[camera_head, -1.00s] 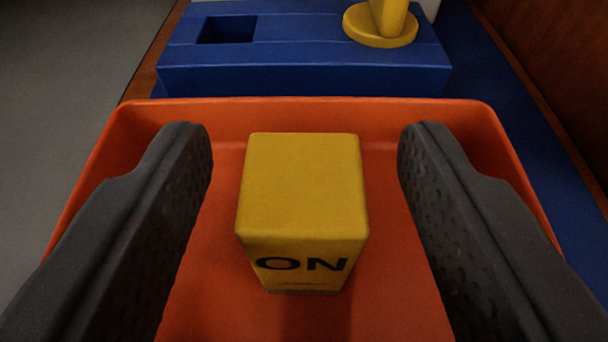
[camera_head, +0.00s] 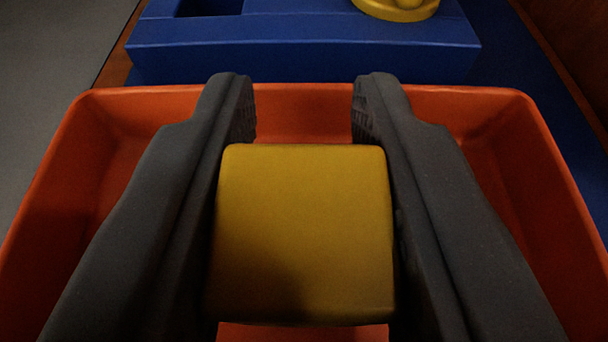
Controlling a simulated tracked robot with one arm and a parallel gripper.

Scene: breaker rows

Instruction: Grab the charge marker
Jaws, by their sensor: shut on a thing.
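The charge marker (camera_head: 304,232) is a yellow block in the middle of the head camera view. I see its flat top; its lettered front face is out of sight now. My gripper (camera_head: 304,112) is shut on it, with one dark finger against its left side and one against its right side. The block is in or just over the orange tray (camera_head: 300,97); its underside is hidden, so I cannot tell whether it touches the tray floor.
The orange tray's raised walls surround the block and fingers. Behind it stands a blue block (camera_head: 300,55) with a square hole (camera_head: 208,7) at left and a yellow round-based piece (camera_head: 397,8) at right. A brown wooden panel (camera_head: 575,40) rises at the far right.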

